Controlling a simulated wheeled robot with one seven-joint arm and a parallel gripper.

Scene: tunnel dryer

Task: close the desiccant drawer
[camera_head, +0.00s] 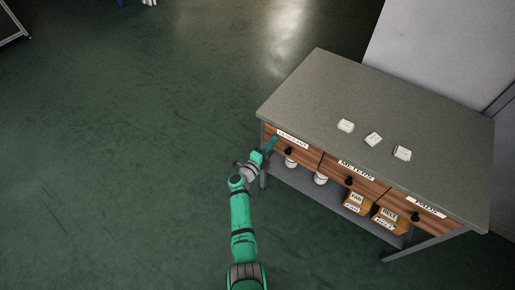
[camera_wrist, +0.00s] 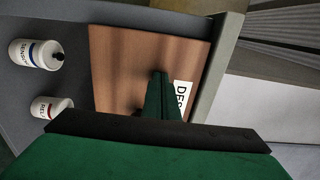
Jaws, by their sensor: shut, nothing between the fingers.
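The desiccant drawer (camera_head: 301,152) is the leftmost of three wooden drawers under the bench top, with a white label and a dark knob. Its front (camera_wrist: 125,65) fills the middle of the wrist view, and part of its label shows there. In the head view it looks about level with the other drawer fronts; I cannot tell whether a small gap is left. My gripper (camera_head: 272,143) is shut and empty at the left part of this drawer front. In the wrist view its fingertips (camera_wrist: 160,78) are at the front beside the label, touching or very close.
The grey bench (camera_head: 330,85) carries several small white blocks (camera_head: 373,139). The meters drawer (camera_head: 355,177) and another drawer (camera_head: 420,213) lie to the right. White bottles (camera_head: 320,178) and labelled bins (camera_head: 357,202) stand on the lower shelf.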

